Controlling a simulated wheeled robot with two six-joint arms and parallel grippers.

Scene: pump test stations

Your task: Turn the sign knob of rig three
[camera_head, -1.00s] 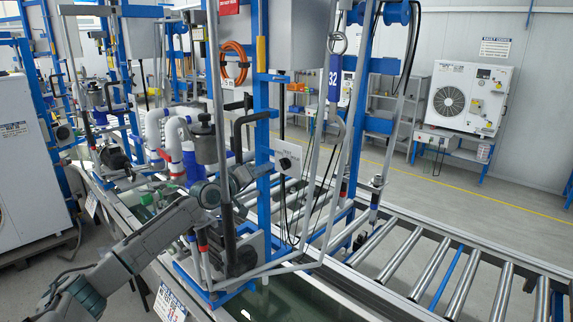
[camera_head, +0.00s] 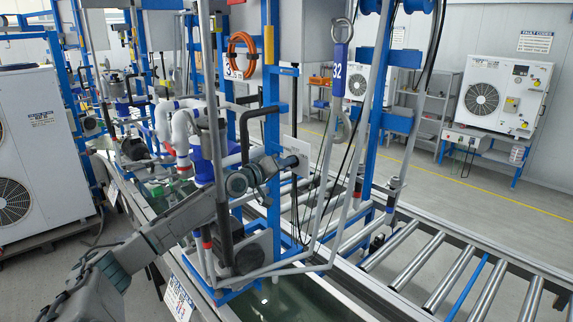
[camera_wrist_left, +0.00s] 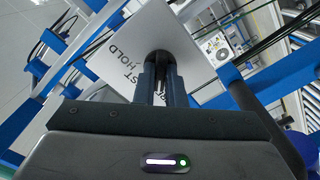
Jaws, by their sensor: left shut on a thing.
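The sign is a pale grey plate (camera_head: 301,152) on the blue frame of the rig in the middle of the head view. It fills the upper middle of the left wrist view (camera_wrist_left: 118,62), tilted, with dark lettering partly hidden. My left gripper (camera_head: 286,162) reaches the sign from the left. In the left wrist view its two fingers (camera_wrist_left: 159,75) are shut on the dark round sign knob (camera_wrist_left: 158,57) on the plate. The fingers cover much of the knob. My right gripper is in neither view.
A roller conveyor (camera_head: 440,268) runs at the right. A white fan unit (camera_head: 503,95) stands by the back wall. The floor (camera_head: 500,190) between them is clear.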

